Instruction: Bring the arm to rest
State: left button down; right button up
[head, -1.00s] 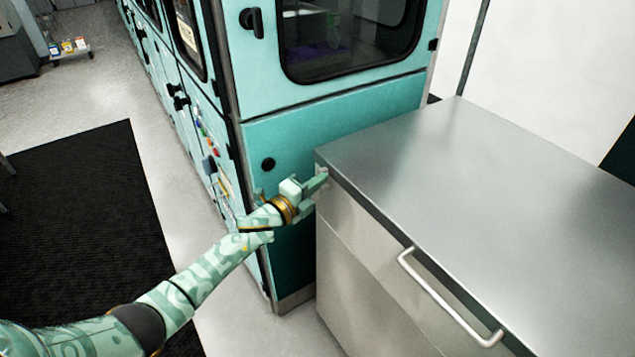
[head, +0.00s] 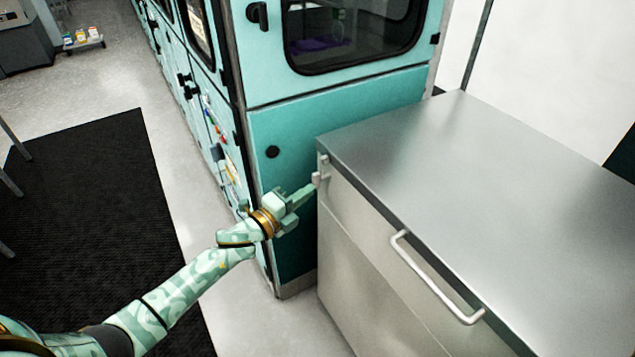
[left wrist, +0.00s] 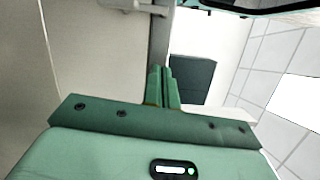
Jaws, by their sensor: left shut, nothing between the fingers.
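My left gripper (head: 303,196) is in the head view, its green fingers pointing right, close to the upper left corner of the steel cabinet. In the left wrist view the two fingers (left wrist: 162,88) lie together, shut and empty. A small grey latch-like piece (head: 319,172) on the cabinet corner is just beyond the fingertips; I cannot tell if they touch. My left arm (head: 195,280) stretches in from the lower left. My right gripper is in neither view.
The steel cabinet (head: 480,170) with a bar handle (head: 435,280) fills the right side. A teal cabinet (head: 340,135) with a dark window stands behind my gripper. A black mat (head: 85,200) lies on the open floor at left. Small boxes (head: 82,36) stand far back.

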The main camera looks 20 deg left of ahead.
pick_arm(q)
jog(key=s+a+f+n+g+y, duration=0.25)
jog(key=s+f+n, duration=0.25)
jog(key=f, duration=0.4)
jog(key=s+a+f+n+g+y, duration=0.2)
jog(key=s+a+f+n, duration=0.25)
jog(key=f, duration=0.45)
jog(key=s+a+f+n+g+y, duration=0.25)
jog(key=s+f+n, duration=0.25)
jog(key=f, duration=0.5)
jog(key=s+d+f+n+g+y, duration=0.1)
jog(key=s+f+n+g, duration=0.1)
jog(key=s+f, duration=0.6)
jog(key=s+f+n+g, duration=0.2)
jog(key=s+f+g, duration=0.15)
jog(key=s, duration=0.85)
jog(key=s+d+f+n+g, duration=0.1)
jog(key=s+d+f, duration=0.1)
jog(key=s, duration=0.8)
jog(key=s+d+f+n+g, duration=0.1)
jog(key=s+d, duration=0.3)
jog(key=s, duration=0.6)
jog(key=shift+s+d+f+g+h, duration=0.2)
jog(key=shift+s+f+g+h, duration=0.1)
jog(key=shift+f+g, duration=0.35)
jog(key=shift+r, duration=0.1)
